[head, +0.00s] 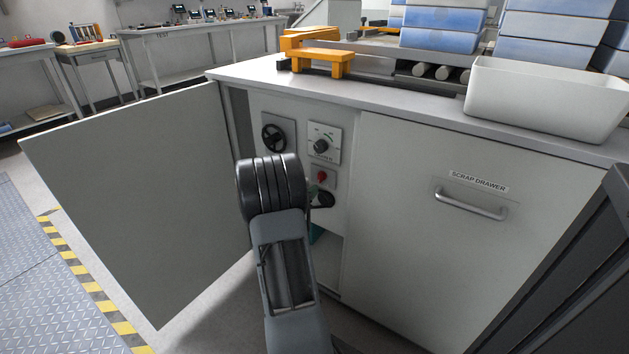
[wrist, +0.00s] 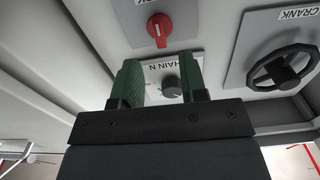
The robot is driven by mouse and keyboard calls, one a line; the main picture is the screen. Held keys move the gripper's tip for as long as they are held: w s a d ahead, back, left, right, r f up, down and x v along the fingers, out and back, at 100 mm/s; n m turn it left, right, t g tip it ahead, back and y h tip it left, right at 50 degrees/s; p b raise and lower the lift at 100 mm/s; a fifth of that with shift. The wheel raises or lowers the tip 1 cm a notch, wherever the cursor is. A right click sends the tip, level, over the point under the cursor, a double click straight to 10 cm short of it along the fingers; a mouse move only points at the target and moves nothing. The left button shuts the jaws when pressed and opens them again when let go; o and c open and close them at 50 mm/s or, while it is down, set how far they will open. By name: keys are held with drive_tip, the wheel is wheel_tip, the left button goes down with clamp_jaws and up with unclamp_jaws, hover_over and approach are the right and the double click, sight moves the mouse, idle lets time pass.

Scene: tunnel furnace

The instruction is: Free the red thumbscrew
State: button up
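No red thumbscrew can be made out for certain. Behind the gap is a plate with a black dial knob (wrist: 171,88) and a partly hidden label. The red knob lies beyond the fingertips, apart from them. In the head view my arm hides most of the gripper.
A black crank handwheel (wrist: 284,69) is on the right in the wrist view. The open cabinet door (head: 130,190) stands to the left. A closed scrap drawer front (head: 440,240) is to the right. A white bin (head: 540,100) and an orange fixture (head: 318,58) stand on the worktop.

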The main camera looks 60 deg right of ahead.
drive_tip(key=a+p, duration=0.1)
drive_tip(key=a, duration=0.7)
idle(0.5)
drive_tip(key=s+a+r+n+g+y+p, duration=0.1)
drive_tip(key=s+a+r+n+y+p, duration=0.1)
drive_tip(key=a+r+p, duration=0.35)
drive_tip(key=s+a+r+n+g+y+p, duration=0.1)
drive_tip(key=a+r+y+p, duration=0.15)
drive_tip(key=r+p, duration=0.6)
drive_tip(key=s+a+r+n+g+y+p, duration=0.15)
drive_tip(key=a+r+p, duration=0.3)
drive_tip(key=r, duration=0.45)
drive_tip(key=s+a+r+n+t+y+p, duration=0.1)
drive_tip(key=a+r+n+t+y+p, duration=0.6)
drive_tip(key=a+r+p, duration=1.4)
drive_tip(key=a+r+n+y, duration=0.2)
drive_tip(key=a+n+y, duration=0.1)
drive_tip(key=n+y, duration=0.2)
drive_tip(key=shift+n, duration=1.05)
drive_tip(key=shift+d, duration=0.1)
